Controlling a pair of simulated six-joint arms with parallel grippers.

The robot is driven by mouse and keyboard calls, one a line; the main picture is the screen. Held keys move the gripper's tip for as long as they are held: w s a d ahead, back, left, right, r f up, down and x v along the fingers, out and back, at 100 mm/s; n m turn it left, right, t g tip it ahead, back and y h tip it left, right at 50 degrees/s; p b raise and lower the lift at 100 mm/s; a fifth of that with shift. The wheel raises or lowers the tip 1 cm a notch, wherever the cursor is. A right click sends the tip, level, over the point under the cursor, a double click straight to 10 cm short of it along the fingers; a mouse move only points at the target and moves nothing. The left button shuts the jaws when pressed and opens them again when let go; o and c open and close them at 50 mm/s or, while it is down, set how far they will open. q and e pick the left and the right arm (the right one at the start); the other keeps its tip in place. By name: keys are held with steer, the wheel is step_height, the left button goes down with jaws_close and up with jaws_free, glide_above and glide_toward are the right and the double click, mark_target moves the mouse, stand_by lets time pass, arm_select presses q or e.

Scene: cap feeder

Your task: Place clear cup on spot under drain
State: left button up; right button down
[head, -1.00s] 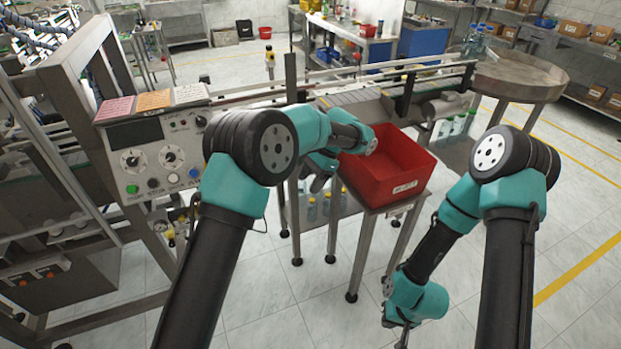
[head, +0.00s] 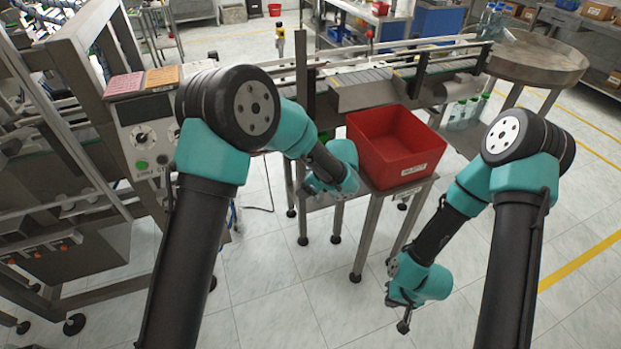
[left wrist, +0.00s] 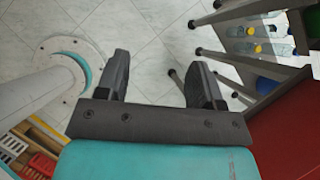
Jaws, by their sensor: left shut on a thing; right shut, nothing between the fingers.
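My left gripper (head: 311,187) hangs just left of the red bin, low beside its stand. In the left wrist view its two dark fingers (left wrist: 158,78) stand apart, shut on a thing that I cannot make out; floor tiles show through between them. I cannot pick out the clear cup for sure in any view. The spot under the drain cannot be told either. My right gripper (head: 404,322) is shut and empty, pointing down over open floor at the lower right.
The red bin (head: 400,172) stands on a steel stand (head: 369,232). A conveyor (head: 362,92) runs behind it. A control panel (head: 146,138) is at the left. A round steel table (head: 540,62) is at the back right. Floor in front is clear.

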arm_select(q)
steer(key=shift+s+a+f+m+t+h, duration=0.2)
steer(key=shift+a+f+m+t+h, duration=0.15)
steer(key=shift+f+m, duration=0.4)
steer(key=shift+s+a+f+m+t+h, duration=0.2)
steer(key=shift+f+m+t, duration=0.35)
steer(key=shift+m, duration=0.45)
steer(key=shift+s+a+f+m+t+h, duration=0.2)
steer(key=shift+f+m+t+h, duration=0.15)
steer(key=shift+f+m, duration=0.45)
steer(key=shift+a+r, duration=0.1)
steer(key=s+a+f+n+g, duration=0.1)
steer(key=a+n+g, duration=0.3)
steer(key=a+n, duration=0.4)
steer(key=s+a+f+n+g+y, duration=0.1)
steer(key=s+a+n+g, duration=0.2)
steer(key=a+n+g, duration=0.2)
steer(key=a+n, duration=0.3)
steer(key=n, duration=0.1)
steer(key=shift+f, duration=0.3)
steer(key=d+r+m+t+y, duration=0.1)
steer(key=d+r+m+t, duration=0.3)
steer(key=d+r+m, duration=0.4)
steer(key=d+r, duration=0.1)
steer(key=d, duration=0.6)
steer(key=shift+d, duration=0.2)
